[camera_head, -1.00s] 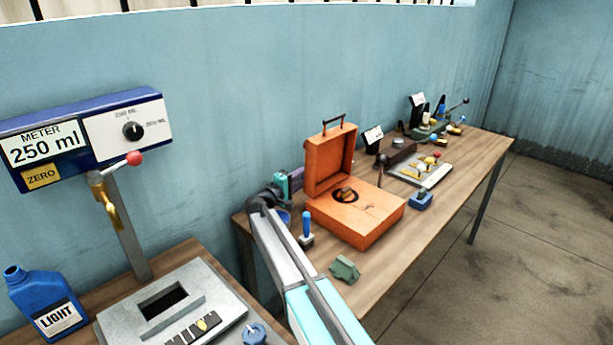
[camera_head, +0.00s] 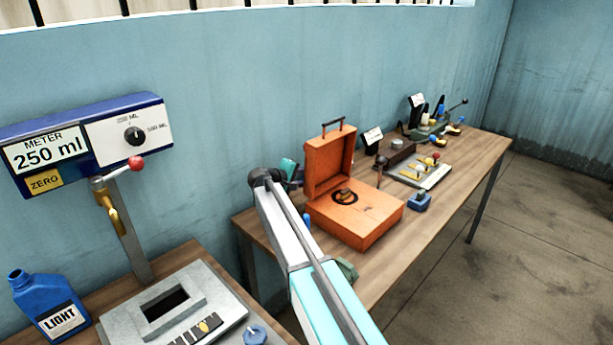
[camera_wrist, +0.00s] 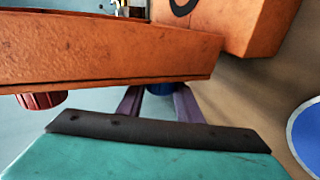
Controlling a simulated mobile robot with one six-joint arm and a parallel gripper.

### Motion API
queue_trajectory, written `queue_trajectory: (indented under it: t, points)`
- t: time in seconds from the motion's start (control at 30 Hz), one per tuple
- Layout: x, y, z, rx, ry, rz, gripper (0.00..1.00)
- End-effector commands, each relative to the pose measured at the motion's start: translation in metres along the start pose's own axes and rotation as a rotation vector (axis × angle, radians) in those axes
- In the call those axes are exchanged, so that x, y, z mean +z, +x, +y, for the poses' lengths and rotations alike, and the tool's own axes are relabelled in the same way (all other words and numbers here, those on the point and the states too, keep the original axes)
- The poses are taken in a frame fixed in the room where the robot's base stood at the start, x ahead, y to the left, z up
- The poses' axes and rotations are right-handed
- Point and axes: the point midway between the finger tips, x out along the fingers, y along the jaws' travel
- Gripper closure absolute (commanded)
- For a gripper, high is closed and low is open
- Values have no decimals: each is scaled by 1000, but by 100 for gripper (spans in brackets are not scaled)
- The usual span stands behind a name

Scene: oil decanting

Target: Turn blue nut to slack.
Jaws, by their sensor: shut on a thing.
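In the wrist view, my gripper (camera_wrist: 160,94) reaches past the edge of an orange case, its two purple fingers closed on a small blue piece. This blue piece, seemingly the blue nut (camera_wrist: 159,89), is mostly hidden by the orange edge and the fingers. Its full shape and any turn of it cannot be seen. In the head view, only a teal part of my gripper shows behind my arm and beside the lid of the open orange case (camera_head: 372,222); the fingers and the blue nut are hidden there.
A red ribbed knob (camera_wrist: 40,100) sits left of my gripper, and a blue disc with a pale rim (camera_wrist: 308,136) lies right. The case stands on a wooden bench (camera_head: 450,198) holding several tools. A meter (camera_head: 90,140) reading 250 ml and a blue LIGHT bottle (camera_head: 45,300) are left.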

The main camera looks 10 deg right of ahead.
Motion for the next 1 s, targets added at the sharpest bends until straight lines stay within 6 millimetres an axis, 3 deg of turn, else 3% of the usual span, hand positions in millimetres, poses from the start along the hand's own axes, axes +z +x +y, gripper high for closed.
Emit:
queue_trajectory:
  t: [0.6,0.63,0.7,1.0]
  points:
    - [0,-1,0,-44,1,0,90]
    - [0,-1,0,-43,1,0,63]
    - [0,-1,0,-43,1,0,51]
    - [-1,-1,0,-43,1,1,49]
